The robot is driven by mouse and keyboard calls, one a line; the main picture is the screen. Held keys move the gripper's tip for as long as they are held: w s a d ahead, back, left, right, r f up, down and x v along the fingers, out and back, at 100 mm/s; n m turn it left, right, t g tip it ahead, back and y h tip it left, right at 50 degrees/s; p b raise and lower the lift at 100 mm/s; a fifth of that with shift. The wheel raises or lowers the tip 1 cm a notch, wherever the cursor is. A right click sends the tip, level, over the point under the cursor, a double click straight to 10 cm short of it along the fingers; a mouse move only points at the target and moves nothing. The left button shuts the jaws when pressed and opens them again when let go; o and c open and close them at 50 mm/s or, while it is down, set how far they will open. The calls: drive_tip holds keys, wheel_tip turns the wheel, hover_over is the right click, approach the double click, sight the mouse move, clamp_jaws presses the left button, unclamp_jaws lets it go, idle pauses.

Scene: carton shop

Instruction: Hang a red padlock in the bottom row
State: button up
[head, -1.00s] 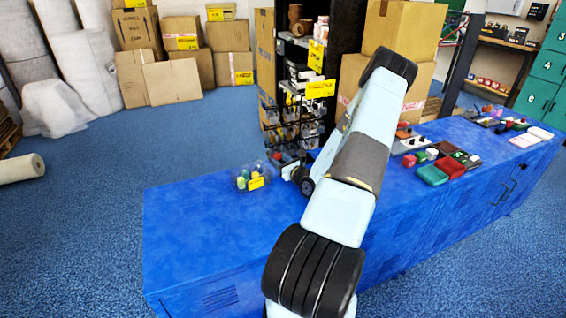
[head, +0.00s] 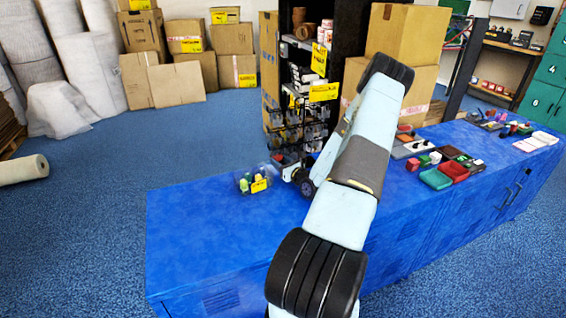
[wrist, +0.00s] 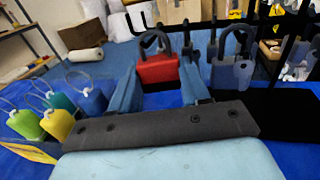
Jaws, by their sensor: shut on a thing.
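A red padlock (wrist: 157,70) is in the wrist view, upright with its shackle on top. My gripper (wrist: 160,82) is shut on its body between two blue fingers. A dark hook rack (wrist: 200,25) is just beyond it. A grey-blue padlock (wrist: 229,70) hangs to the right of my gripper. In the head view, the wire rack (head: 300,135) stands at the back of the blue bench, and my arm hides most of the gripper and the red padlock.
The blue bench (head: 210,235) is clear at front left. Small trays (head: 436,179) lie to the right.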

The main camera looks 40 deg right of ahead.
drive_tip(key=o, duration=1.3)
drive_tip(key=shift+c, duration=0.2)
drive_tip(key=s, duration=1.3)
drive_tip(key=shift+s, duration=0.4)
drive_tip(key=shift+f, duration=0.1)
